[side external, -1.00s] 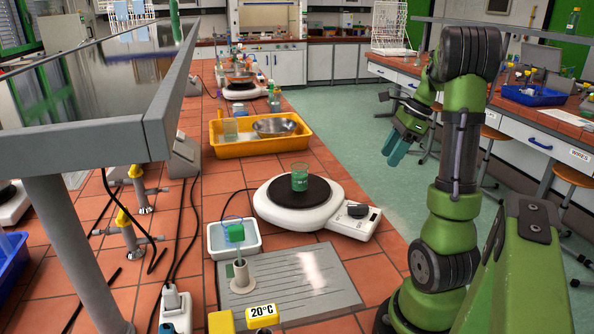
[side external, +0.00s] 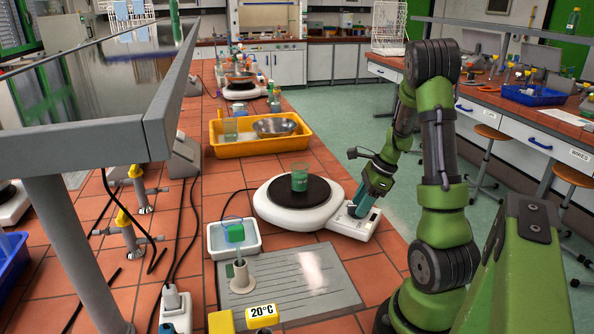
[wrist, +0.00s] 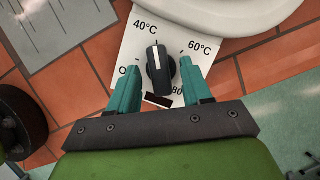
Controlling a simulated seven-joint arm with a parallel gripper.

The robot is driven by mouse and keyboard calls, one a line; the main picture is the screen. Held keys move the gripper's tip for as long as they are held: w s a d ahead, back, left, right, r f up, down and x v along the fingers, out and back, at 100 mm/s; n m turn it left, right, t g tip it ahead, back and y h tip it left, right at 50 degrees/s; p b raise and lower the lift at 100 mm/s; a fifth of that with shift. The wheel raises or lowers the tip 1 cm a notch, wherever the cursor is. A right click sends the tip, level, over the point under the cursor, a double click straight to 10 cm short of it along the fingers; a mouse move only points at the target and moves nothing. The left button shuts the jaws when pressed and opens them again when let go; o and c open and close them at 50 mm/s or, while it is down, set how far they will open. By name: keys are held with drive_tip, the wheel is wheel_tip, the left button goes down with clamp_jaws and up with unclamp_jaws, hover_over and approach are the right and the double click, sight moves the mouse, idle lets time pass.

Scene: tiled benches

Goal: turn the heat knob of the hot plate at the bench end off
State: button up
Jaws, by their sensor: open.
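The white hot plate (side external: 278,216) stands at the near end of the tiled bench, with a green-filled beaker (side external: 299,180) on its dark top. Its control panel (wrist: 125,47) carries the black heat knob (wrist: 160,75). In the wrist view the knob's white line points up, between the 40°C and 60°C labels. The O label is at the panel's left. My gripper (wrist: 159,66) is open, its teal fingertips on either side of the knob with gaps showing. In the side view my gripper (side external: 362,207) is down over the panel and largely hides the knob.
A white tray (side external: 250,248) with a green block and a grey grooved mat (side external: 310,290) lie nearer the camera. A yellow tray (side external: 226,151) with a metal bowl is behind. Another hot plate (side external: 239,91) stands farther back. The bench edge is just right of the panel.

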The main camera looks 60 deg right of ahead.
drive_tip(key=shift+w+f, duration=0.1)
drive_tip(key=shift+f, duration=0.15)
clamp_jaws()
drive_tip(key=shift+n, duration=0.3)
drive_tip(key=n, duration=0.2)
drive_tip(key=n+g+y, duration=0.1)
drive_tip(key=n, duration=0.2)
drive_tip(key=shift+w+f+g+y, duration=0.1)
drive_tip(key=shift+g+y, duration=0.2)
drive_tip(key=n+g, duration=0.1)
drive_tip(key=n, duration=0.2)
drive_tip(key=n+g, duration=0.1)
drive_tip(key=n, duration=0.2)
drive_tip(key=shift+w+d+y, duration=0.1)
drive_tip(key=shift+w+y, duration=0.05)
drive_tip(key=shift+y, duration=0.15)
drive_tip(key=shift+n, duration=0.3)
unclamp_jaws()
